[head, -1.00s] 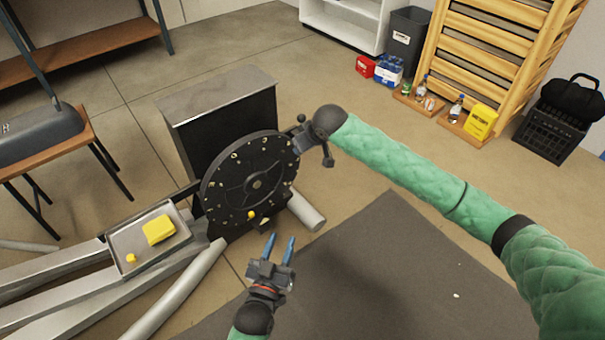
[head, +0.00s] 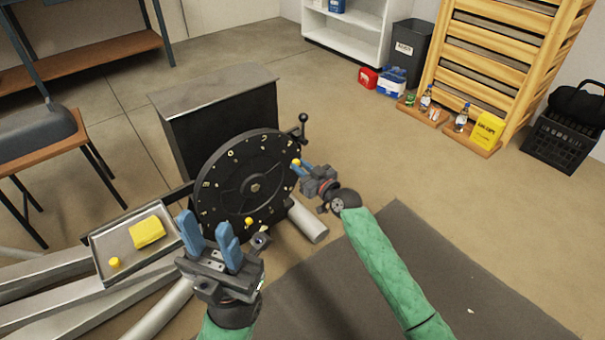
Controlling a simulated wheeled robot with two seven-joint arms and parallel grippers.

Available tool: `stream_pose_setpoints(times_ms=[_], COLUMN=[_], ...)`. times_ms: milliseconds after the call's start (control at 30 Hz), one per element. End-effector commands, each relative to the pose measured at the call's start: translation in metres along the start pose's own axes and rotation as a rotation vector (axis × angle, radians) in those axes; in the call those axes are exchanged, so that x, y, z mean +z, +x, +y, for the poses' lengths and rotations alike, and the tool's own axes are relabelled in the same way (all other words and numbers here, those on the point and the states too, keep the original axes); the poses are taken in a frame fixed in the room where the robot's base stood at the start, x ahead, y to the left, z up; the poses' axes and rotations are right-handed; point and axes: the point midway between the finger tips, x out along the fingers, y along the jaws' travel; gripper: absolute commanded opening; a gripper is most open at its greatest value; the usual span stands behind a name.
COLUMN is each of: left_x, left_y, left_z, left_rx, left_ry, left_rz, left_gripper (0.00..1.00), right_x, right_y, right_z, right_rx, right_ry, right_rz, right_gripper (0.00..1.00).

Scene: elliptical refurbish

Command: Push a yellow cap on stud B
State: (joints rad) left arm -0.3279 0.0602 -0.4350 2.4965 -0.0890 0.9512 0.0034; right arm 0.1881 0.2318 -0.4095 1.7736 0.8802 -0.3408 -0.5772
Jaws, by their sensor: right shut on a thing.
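The black disc (head: 230,180) stands upright with small studs and marks around its rim; I cannot read which is stud B. A yellow cap (head: 249,221) sits low on its rim. My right gripper (head: 299,166) is shut on another yellow cap (head: 296,161) at the disc's right rim; I cannot tell whether that cap touches a stud. My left gripper (head: 208,230) is open and empty, in front of the disc's lower left. A loose yellow cap (head: 114,262) lies in the metal tray (head: 125,250).
A yellow block (head: 147,232) lies in the tray. A black handle (head: 303,127) sticks out at the disc's upper right. A dark metal-topped cabinet (head: 215,100) stands behind the disc. A grey pipe (head: 309,221) lies on its right.

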Motion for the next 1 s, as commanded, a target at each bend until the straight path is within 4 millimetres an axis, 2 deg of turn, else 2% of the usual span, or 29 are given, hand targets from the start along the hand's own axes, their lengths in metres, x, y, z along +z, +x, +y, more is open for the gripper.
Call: stream_pose_setpoints(times_ms=[100, 267, 1000], left_x=[-0.007, -0.007, -0.006], left_y=[0.002, 0.002, -0.002], left_z=[0.000, 0.001, 0.002], left_rx=[0.002, 0.001, -0.007], left_ry=[0.000, -0.002, -0.023], left_rz=[0.030, 0.033, 0.040], left_gripper=[0.36, 0.36, 0.36], right_x=[0.004, 0.003, 0.003], right_y=[-0.001, 0.004, 0.049], right_z=[0.002, 0.003, 0.003], right_rx=[0.016, 0.018, 0.017], right_ry=[0.001, 0.000, 0.001], right_rz=[0.012, 0.013, 0.012], right_gripper=[0.00, 0.00, 0.00])
